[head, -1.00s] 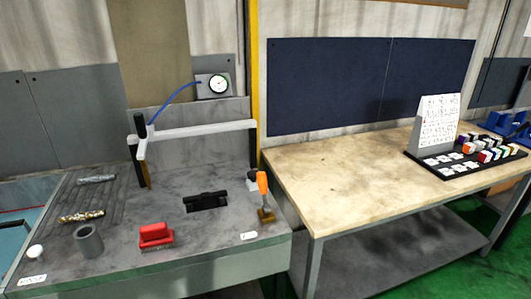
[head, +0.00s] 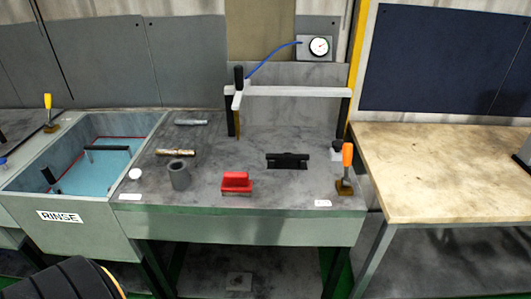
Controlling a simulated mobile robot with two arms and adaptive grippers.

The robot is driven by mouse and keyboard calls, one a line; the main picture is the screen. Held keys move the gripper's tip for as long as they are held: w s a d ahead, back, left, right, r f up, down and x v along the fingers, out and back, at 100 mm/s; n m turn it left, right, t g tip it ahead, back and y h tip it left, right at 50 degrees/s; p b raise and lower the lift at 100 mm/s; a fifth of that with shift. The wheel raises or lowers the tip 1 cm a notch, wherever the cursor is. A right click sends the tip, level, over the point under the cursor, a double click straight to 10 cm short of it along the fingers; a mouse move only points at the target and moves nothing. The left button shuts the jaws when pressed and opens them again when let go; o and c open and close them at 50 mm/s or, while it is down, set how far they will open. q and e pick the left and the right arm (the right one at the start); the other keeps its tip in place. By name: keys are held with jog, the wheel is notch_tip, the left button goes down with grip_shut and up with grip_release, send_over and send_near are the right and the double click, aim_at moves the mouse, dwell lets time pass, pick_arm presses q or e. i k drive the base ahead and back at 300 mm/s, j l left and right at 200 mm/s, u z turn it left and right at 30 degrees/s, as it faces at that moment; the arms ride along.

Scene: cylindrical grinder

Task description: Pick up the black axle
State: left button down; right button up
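A long black piece (head: 288,160) lies on the right part of the grey workbench (head: 250,215); it may be the black axle or a dark holder, I cannot tell which. A dark bar (head: 107,148) also shows in the blue rinse basin (head: 95,175) at left, with another dark piece (head: 51,180) near the basin's front left. Neither of my grippers is in view, and nothing on the bench is being touched.
A white-barred frame (head: 290,91) stands behind. A mostly bare wooden table (head: 440,170) is at right.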

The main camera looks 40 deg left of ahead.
aim_at(285, 156)
jog(key=u, duration=5.3)
jog(key=z, duration=4.35)
jog(key=i+l+u, duration=0.15)
jog(key=i+l, duration=0.65)
jog(key=i, duration=0.15)
